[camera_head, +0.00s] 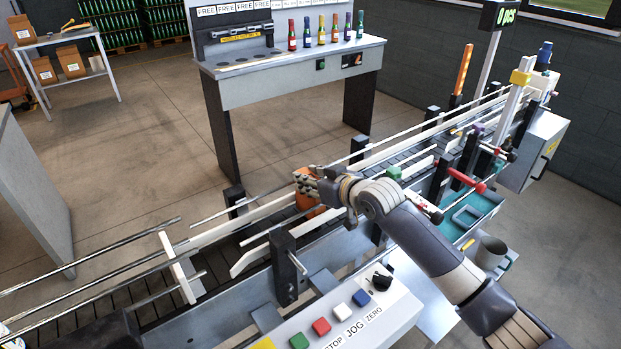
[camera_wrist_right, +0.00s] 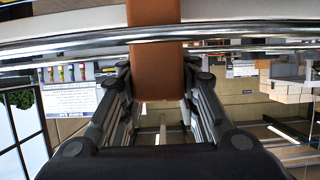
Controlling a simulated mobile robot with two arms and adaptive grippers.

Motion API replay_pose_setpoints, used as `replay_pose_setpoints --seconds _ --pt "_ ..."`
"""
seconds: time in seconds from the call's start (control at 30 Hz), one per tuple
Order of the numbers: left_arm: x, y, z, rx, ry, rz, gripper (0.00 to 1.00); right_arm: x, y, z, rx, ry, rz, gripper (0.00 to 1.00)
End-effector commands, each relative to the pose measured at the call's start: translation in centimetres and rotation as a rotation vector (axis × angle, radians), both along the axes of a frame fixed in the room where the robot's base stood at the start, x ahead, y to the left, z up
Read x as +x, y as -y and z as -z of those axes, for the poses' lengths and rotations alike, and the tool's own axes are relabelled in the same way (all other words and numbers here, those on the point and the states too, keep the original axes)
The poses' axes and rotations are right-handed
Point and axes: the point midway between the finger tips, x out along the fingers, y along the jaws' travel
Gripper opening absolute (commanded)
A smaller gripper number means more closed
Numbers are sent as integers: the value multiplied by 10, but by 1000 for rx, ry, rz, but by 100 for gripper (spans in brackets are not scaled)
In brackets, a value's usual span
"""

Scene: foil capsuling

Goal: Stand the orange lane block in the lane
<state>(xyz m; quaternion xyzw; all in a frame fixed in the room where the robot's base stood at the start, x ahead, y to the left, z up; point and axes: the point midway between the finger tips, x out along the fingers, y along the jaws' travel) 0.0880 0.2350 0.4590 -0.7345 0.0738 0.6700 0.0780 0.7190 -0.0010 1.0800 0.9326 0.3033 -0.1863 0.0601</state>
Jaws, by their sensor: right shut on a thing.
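The orange lane block (camera_head: 305,200) is in the lane area of the conveyor in the head view, partly hidden by my right gripper (camera_head: 322,187). My right gripper is shut on it, reaching in from the right over the near guide rail. In the right wrist view the orange block (camera_wrist_right: 156,75) sits between the fingers of my right gripper (camera_wrist_right: 157,70), and a shiny rail (camera_wrist_right: 60,43) crosses the picture at the block. The block looks about upright; whether its base touches the lane (camera_head: 225,253) is hidden. My left gripper is not in view.
Guide rails (camera_head: 90,256) run along both sides of the conveyor, with dark posts (camera_head: 284,262) near the block. A button panel (camera_head: 345,318) is in front. A red-handled clamp (camera_head: 466,181) and a teal tray (camera_head: 468,215) are to the right. A bottle bench (camera_head: 285,80) stands behind.

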Motion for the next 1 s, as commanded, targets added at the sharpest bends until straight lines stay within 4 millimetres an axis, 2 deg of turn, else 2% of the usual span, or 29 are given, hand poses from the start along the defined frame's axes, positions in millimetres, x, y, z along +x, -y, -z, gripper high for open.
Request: replay_pose_setpoints --seconds 0.47,0.5,0.6,1.0 --pt "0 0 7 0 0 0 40 0 0 11 0 2 0 0" --pt "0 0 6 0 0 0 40 0 0 11 0 2 0 34" --pt "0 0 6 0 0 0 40 0 0 11 0 2 0 53" --pt "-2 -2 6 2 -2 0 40 -2 2 11 -1 -1 0 53"
